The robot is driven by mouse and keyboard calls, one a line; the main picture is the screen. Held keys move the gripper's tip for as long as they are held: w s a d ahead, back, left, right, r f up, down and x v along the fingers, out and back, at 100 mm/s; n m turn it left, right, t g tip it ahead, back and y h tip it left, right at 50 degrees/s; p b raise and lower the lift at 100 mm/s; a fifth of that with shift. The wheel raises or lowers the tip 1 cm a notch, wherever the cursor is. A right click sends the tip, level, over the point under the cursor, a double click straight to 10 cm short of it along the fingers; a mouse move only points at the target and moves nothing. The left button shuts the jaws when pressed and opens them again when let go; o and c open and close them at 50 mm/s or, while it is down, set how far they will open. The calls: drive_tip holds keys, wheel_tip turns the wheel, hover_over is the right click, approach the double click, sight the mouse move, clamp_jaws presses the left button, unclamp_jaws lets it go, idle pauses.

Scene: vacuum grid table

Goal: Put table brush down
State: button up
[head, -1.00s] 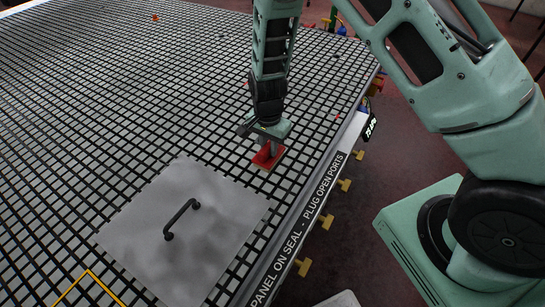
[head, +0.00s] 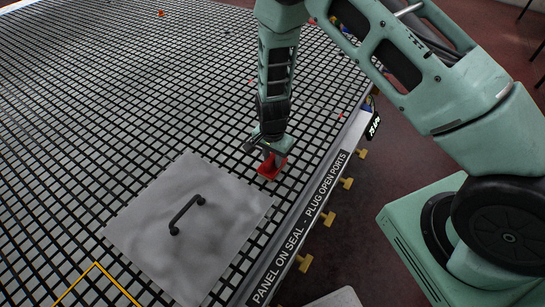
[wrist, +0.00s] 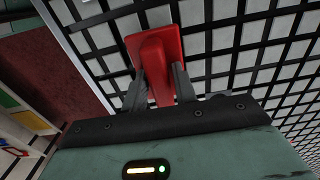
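The table brush (head: 266,172) is red, with a flat rectangular base and a narrower upright handle. It is at the grid table (head: 120,135), just beyond the far right corner of the grey panel. My gripper (head: 271,157) points down over it. In the wrist view, the brush (wrist: 153,52) stands between my two grey fingers (wrist: 158,88), which lie close against both sides of its handle. The base is down at or just above the grid; I cannot tell whether it touches. The brush's underside is hidden.
A smooth grey panel (head: 225,225) with a black handle (head: 186,214) lies on the grid at the near side. The labelled table edge (head: 300,235) with several brass knobs (head: 328,218) runs along the right. The grid left of the brush is clear.

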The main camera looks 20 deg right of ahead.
sight(272, 156)
drive_tip(key=shift+o, duration=0.6)
drive_tip(key=shift+r, duration=0.15)
wheel_tip(272, 156, up, 12)
drive_tip(key=b, duration=0.4)
drive_tip(key=s+a+r+n+y, duration=0.1)
drive_tip(key=s+a+r+n, duration=0.3)
drive_tip(key=s+r, duration=0.15)
drive_tip(key=s+a+r+n+y, duration=0.1)
drive_tip(key=s+a+r+n, duration=0.35)
drive_tip(key=s, duration=0.25)
drive_tip(key=s+d+r+n, duration=0.1)
drive_tip(key=s+r+n, duration=0.2)
drive_tip(key=s+n, duration=0.2)
drive_tip(key=s+d+r+n+h, duration=0.1)
drive_tip(key=s+r+n, duration=0.2)
drive_tip(key=s, duration=0.6)
drive_tip(key=shift+s+n, duration=0.2)
drive_tip(key=shift+n, duration=0.85)
drive_tip(key=shift+d, duration=0.1)
